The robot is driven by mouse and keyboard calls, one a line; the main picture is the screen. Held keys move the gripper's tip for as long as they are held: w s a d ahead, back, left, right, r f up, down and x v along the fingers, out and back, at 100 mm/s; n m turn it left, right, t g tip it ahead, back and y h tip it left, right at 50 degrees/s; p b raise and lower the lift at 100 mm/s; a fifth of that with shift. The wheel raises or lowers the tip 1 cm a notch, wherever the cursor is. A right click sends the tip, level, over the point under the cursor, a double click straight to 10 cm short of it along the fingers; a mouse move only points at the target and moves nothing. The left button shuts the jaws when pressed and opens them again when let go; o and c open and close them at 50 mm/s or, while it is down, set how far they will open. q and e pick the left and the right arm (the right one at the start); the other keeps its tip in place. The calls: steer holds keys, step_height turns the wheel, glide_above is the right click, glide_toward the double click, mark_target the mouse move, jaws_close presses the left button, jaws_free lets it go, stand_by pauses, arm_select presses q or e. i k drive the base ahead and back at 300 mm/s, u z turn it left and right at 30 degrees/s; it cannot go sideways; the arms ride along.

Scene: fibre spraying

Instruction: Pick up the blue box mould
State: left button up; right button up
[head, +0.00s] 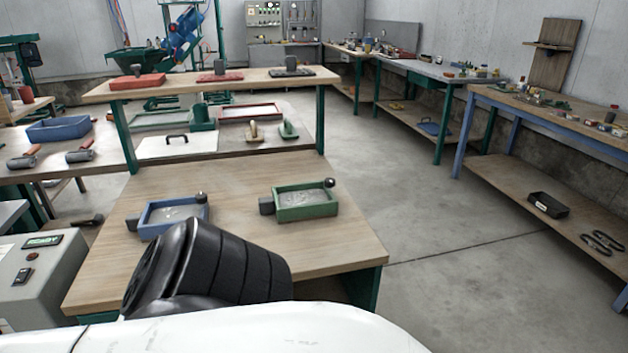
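A blue box mould (152,229) sits on the near wooden table, toward its left. It is a shallow blue frame with a grey inside, a dark block at its left end and a dark ball at its right corner. A dark ribbed part in the foreground, probably mine, rises just in front of it and overlaps its near right side. Neither of my grippers shows, so I cannot tell whether they are open or shut.
A similar green box mould (306,213) sits to the right on the same wooden table (345,250). A raised shelf (205,90) stands behind, holding red and dark tools. A blue tray (58,131) lies on the left bench. Open floor (420,200) lies to the right.

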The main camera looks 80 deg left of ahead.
mark_target(157, 217)
steer(key=z, duration=0.15)
steer(key=k, duration=1.45)
steer(key=u, duration=1.15)
